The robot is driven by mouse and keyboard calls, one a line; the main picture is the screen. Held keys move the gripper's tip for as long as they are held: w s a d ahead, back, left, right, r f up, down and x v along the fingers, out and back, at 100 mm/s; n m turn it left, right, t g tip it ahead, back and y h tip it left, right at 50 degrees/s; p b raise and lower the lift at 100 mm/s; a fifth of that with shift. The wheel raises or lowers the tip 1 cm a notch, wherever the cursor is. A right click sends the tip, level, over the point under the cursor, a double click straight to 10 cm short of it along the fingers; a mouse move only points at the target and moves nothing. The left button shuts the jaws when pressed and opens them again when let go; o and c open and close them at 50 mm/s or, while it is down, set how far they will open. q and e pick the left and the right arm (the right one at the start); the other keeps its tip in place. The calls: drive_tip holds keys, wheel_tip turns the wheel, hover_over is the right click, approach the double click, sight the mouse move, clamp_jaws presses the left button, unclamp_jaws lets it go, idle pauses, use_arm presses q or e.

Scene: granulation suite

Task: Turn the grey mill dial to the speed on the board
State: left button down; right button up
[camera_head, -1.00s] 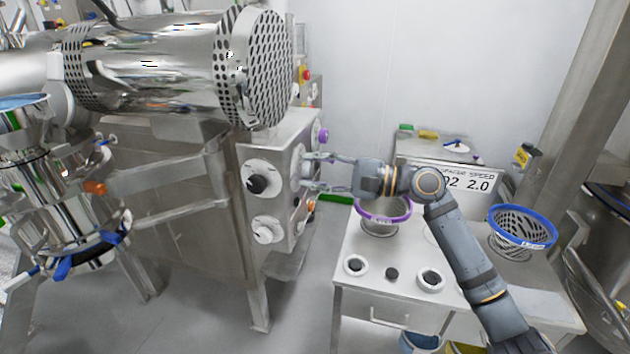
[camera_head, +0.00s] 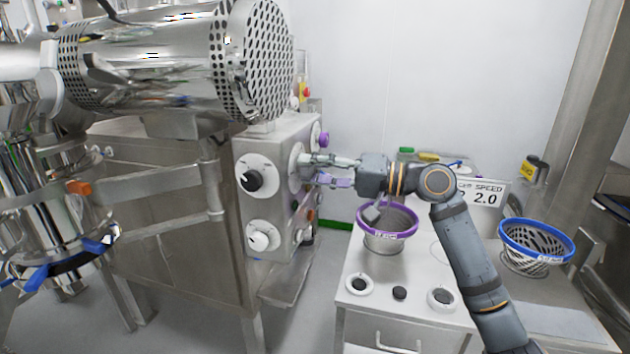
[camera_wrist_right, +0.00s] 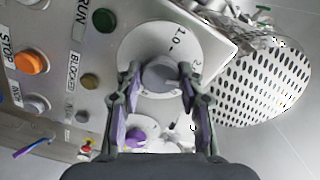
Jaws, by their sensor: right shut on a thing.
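The grey mill dial (camera_wrist_right: 160,74) shows in the right wrist view on a round white scale plate (camera_wrist_right: 143,42). In the head view the plate (camera_head: 296,160) is on the machine's right-hand panel face, with the dial largely hidden by my fingers. My right gripper (camera_head: 308,170) is shut on the dial, one finger on each side of it. My left gripper is not in view.
A black knob (camera_head: 252,180) and a white knob (camera_head: 260,237) are on the panel's near face. The wrist view shows an orange STOP button (camera_wrist_right: 31,61) and a green RUN button (camera_wrist_right: 103,21). A purple-rimmed sieve (camera_head: 388,232) stands on the bench below my right wrist.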

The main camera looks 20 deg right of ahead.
drive_tip(key=shift+f+n+b, duration=0.2)
drive_tip(key=shift+n+b, duration=0.4)
drive_tip(key=shift+n, duration=0.4)
drive_tip(key=o, duration=1.2)
drive_tip(key=shift+r, duration=0.1)
drive_tip(key=shift+s+d, duration=0.1)
drive_tip(key=v, duration=0.7)
drive_tip(key=shift+d, duration=0.1)
drive_tip(key=shift+s, duration=0.1)
